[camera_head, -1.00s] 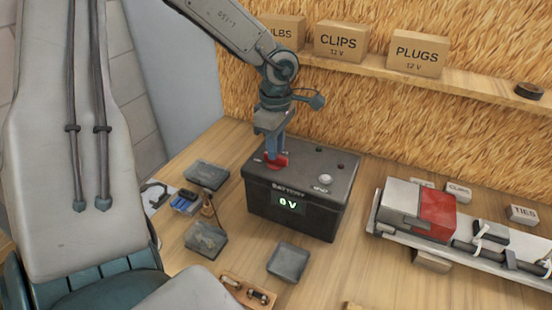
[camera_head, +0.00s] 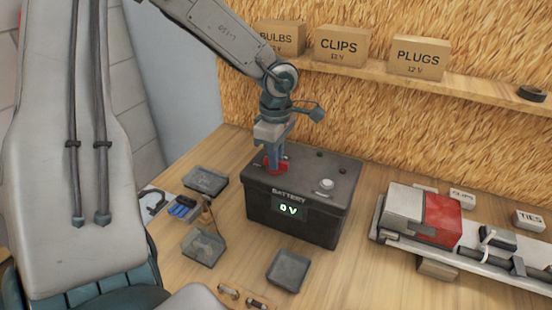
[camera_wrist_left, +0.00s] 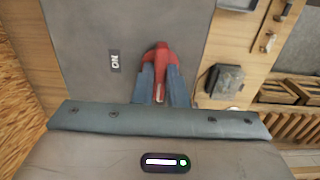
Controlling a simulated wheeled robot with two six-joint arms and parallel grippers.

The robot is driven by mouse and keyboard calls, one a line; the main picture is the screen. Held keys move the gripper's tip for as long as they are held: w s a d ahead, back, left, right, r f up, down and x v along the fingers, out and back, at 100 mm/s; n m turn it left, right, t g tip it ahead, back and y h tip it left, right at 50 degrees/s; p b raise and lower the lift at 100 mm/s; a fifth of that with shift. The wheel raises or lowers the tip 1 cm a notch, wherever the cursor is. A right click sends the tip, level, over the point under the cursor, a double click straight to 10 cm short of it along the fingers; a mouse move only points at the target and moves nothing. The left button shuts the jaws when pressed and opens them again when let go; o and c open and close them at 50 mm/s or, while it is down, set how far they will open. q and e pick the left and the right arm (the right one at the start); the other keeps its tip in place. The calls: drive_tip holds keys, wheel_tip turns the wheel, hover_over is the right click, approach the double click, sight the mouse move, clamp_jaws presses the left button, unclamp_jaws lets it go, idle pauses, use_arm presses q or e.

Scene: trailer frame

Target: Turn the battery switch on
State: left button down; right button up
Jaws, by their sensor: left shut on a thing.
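The black battery box (camera_head: 318,222) stands on the wooden bench, and its green display (camera_head: 289,208) reads 0 V. The red switch handle (camera_head: 282,168) is on the left part of its top. My left gripper (camera_head: 274,165) points down over the box, shut on the red switch handle. In the left wrist view the switch handle (camera_wrist_left: 160,62) shows between the blue fingers (camera_wrist_left: 160,95), with an ON label (camera_wrist_left: 114,62) to its left. A pale round knob (camera_head: 325,184) is at the right front of the top. My right gripper is not in view.
Small dark trays (camera_head: 288,271) lie in front and to the left of the box. A trailer frame part with a red and white block (camera_head: 420,214) lies to the right. A shelf with labelled cartons (camera_head: 340,44) runs behind.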

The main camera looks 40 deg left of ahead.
use_arm(q)
drive_tip(key=m, duration=0.5)
idle(0.3)
drive_tip(key=m+p, duration=0.1)
drive_tip(key=m, duration=0.3)
drive_tip(key=shift+m, duration=0.8)
